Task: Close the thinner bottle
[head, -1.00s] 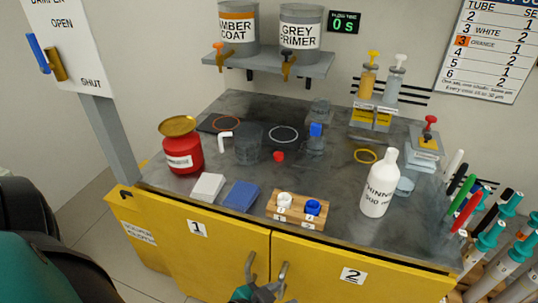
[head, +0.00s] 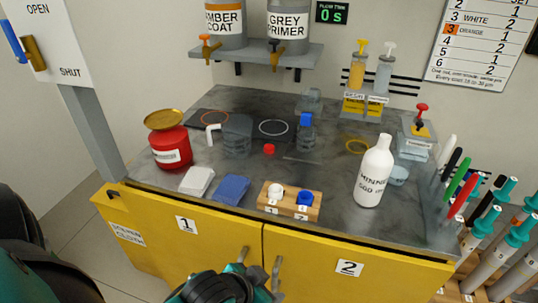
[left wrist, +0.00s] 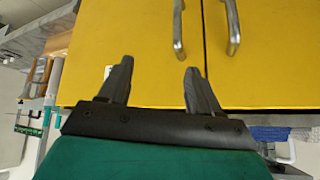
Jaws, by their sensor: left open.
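The thinner bottle (head: 374,175) is white and stands upright near the front right of the grey worktop. Its narrow top is white, and I cannot make out a separate cap on it. A small red cap-like piece (head: 269,149) lies in the middle of the worktop. My left gripper (head: 250,278) is low in front of the yellow doors, below the worktop edge and away from the bottle. In the left wrist view its two fingers (left wrist: 158,86) are apart with nothing between them. My right gripper is not in view.
Door handles (left wrist: 233,28) are close by my left gripper. A wooden block (head: 290,204) with a white and a blue piece sits at the front edge. A red can (head: 169,148), a white pad (head: 197,181) and a blue pad (head: 231,188) stand left. Pens and tubes (head: 483,215) crowd the right.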

